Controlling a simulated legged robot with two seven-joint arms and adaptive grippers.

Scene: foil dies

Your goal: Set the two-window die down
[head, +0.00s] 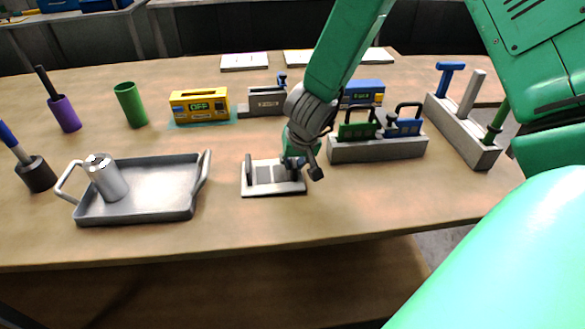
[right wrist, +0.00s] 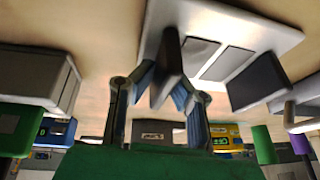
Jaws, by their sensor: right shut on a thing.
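The two-window die (head: 262,188) is a pale flat plate with two grey rectangular windows and a dark upright piece at each end. It lies level at the tabletop in the middle of the head view; I cannot tell whether its underside touches. It also shows in the right wrist view (right wrist: 270,38). My right gripper (head: 303,168) is at the plate's right end, pointing down. In the right wrist view its fingers (right wrist: 168,85) are shut on the near dark upright. The gripper hides part of that end. My left gripper is not in view.
A grey tray (head: 160,206) holding a metal cylinder (head: 105,178) stands left. A grey rack (head: 375,149) with green- and blue-handled pieces stands close right. A peg rack (head: 465,130) stands far right. The table (head: 330,212) in front is clear.

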